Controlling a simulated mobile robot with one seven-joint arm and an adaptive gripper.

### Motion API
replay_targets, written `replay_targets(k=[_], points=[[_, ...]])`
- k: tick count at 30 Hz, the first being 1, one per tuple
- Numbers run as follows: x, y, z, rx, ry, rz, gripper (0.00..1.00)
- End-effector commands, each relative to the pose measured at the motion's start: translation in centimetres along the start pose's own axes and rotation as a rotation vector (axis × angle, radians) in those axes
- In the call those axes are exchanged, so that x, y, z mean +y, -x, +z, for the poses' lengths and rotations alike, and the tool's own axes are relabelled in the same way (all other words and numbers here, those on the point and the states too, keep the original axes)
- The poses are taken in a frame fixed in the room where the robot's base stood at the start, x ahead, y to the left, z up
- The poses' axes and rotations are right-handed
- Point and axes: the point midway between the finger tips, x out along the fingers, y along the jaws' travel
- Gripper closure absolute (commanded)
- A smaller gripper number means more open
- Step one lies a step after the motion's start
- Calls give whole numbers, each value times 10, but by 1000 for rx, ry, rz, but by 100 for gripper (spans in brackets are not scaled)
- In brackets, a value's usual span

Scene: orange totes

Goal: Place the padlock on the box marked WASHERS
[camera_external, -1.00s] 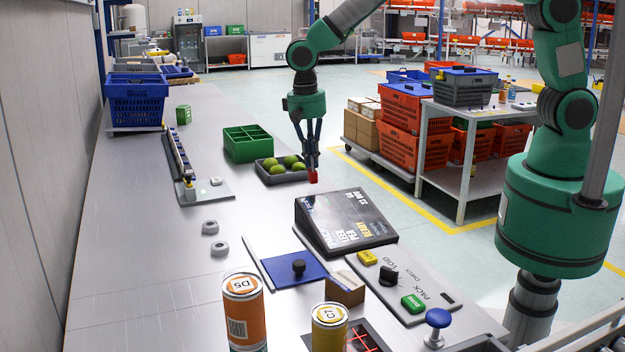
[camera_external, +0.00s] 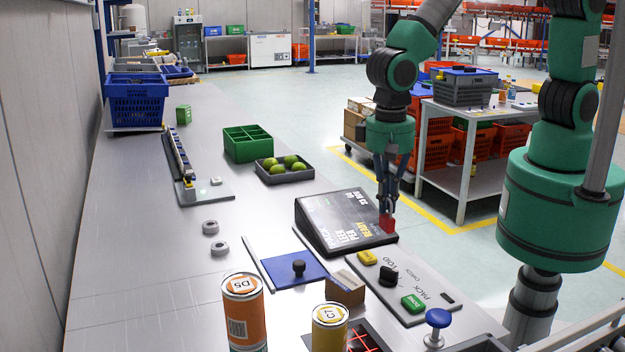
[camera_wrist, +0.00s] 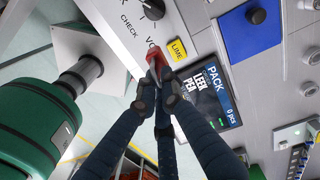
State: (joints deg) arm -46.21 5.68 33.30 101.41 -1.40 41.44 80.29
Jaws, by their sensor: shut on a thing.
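My gripper (camera_external: 387,207) is shut on a small red padlock (camera_external: 387,224) and holds it at the right edge of the display. In the wrist view, the padlock (camera_wrist: 153,55) shows at the tips of my gripper (camera_wrist: 158,84), partly hidden by the fingers, near the yellow LIME button. A small brown cardboard box (camera_external: 345,289) stands on the bench in front of the display, apart from the padlock and nearer the camera. I cannot read WASHERS on any box in these frames.
The tilted display (camera_external: 345,222) stands left of the padlock. A control panel (camera_external: 428,290) with a knob and buttons lies near the cardboard box. A blue plate (camera_external: 285,272) with a black knob is left of the box. Orange and yellow cans stand in front.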

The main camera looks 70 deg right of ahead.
Motion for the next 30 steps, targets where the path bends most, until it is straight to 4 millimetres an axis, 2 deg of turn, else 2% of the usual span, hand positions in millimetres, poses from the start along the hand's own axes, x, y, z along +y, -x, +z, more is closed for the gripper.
replay_targets(k=[1,3,10,24,30], points=[[4,0,14,0,10,-1,100],[7,0,28,0,17,-4,100],[16,-1,54,-1,31,-10,100],[16,-1,57,-1,32,-11,100],[5,-2,56,-1,32,-10,100]])
